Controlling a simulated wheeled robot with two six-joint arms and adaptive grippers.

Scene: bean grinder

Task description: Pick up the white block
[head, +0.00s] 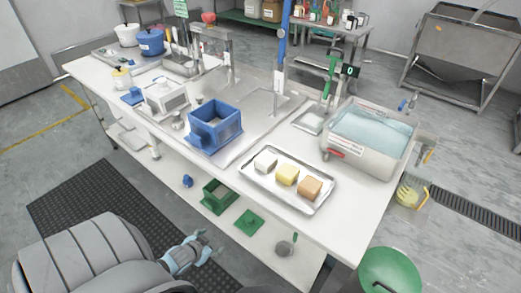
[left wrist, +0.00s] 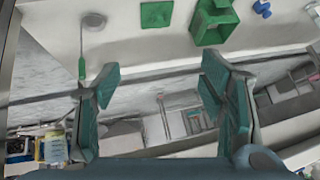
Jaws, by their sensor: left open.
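The white block (head: 265,161) lies at the left end of a metal tray (head: 318,204) on the white table. A yellow block (head: 287,175) and an orange-brown block (head: 310,187) lie to its right on the same tray. My left gripper (head: 207,246) is low in front of the table, below and to the left of the tray, well apart from the block. In the left wrist view its two teal fingers (left wrist: 160,78) are spread with nothing between them. The white block does not show in that view. My right gripper is not in view.
A blue open box (head: 214,127) stands left of the tray. A clear water tank (head: 368,137) stands to its right. The table's front edge lies between my gripper and the tray. A green box (head: 217,196) and green plate (head: 249,222) sit on the lower shelf.

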